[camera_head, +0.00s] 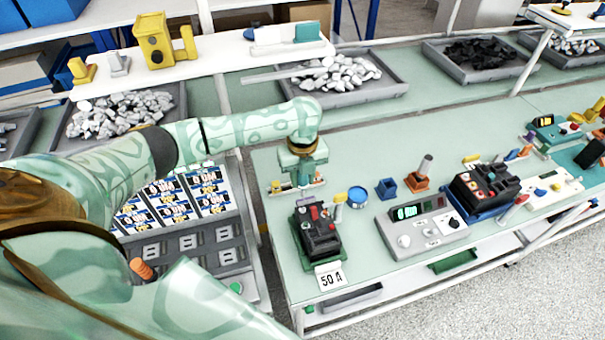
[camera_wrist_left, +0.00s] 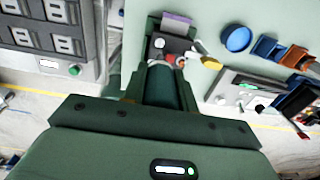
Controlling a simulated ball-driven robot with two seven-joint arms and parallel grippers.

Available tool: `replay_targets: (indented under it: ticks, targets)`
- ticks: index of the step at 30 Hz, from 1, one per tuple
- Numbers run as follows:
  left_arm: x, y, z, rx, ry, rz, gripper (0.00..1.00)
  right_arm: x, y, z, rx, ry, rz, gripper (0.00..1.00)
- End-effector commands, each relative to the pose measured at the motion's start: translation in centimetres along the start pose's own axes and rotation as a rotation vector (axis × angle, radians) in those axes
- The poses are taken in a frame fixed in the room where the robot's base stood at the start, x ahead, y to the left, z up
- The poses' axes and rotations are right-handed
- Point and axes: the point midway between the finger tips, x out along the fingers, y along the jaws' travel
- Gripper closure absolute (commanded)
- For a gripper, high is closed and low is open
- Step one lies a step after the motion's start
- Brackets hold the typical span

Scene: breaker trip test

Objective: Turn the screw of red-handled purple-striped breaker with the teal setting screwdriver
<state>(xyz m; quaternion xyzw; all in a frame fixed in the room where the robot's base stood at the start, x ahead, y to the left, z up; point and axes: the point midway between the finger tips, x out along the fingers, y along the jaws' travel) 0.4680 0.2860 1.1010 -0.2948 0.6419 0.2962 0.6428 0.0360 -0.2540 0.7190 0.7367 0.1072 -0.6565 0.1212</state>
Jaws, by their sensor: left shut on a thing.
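A dark breaker (camera_head: 318,236) with a red handle stands in a green holder on the bench, behind a "50 A" card. A purple strip (camera_wrist_left: 177,20) shows at the far side of what looks like this breaker (camera_wrist_left: 160,45) in the left wrist view. My left gripper (camera_head: 304,180) points down and appears just above and behind the breaker in the head view. It is shut on a dark teal piece (camera_wrist_left: 162,88), apparently the teal screwdriver, mostly hidden between the fingers. Its tip and the breaker's screw cannot be made out. My right gripper is not in view.
A blue round tin (camera_head: 357,197), a blue holder (camera_head: 386,188) and an orange holder (camera_head: 416,182) stand right of the breaker. A grey tester (camera_head: 425,232) is in front of them. Another dark breaker (camera_head: 485,187) is further right. A rack (camera_head: 190,245) stands left.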

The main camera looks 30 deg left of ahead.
Motion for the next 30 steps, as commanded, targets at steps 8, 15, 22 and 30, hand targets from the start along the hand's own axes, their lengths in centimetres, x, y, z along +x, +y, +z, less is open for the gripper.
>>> replay_targets:
  ticks: [8, 15, 22, 30]
  targets:
    - [-0.2, 0.0, 0.0, -0.001, 0.000, 0.000, 0.94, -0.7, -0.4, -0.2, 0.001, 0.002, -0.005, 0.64]
    - [1.8, 0.0, 0.0, -0.001, 0.001, 0.000, 0.94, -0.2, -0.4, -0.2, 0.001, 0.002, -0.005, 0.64]
    - [3.9, 0.0, 0.0, -0.001, 0.000, -0.001, 0.94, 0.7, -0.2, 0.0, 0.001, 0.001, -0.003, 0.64]
    - [5.3, -0.1, 0.0, -0.001, 0.000, -0.001, 0.94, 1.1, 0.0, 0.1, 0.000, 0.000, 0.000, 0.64]
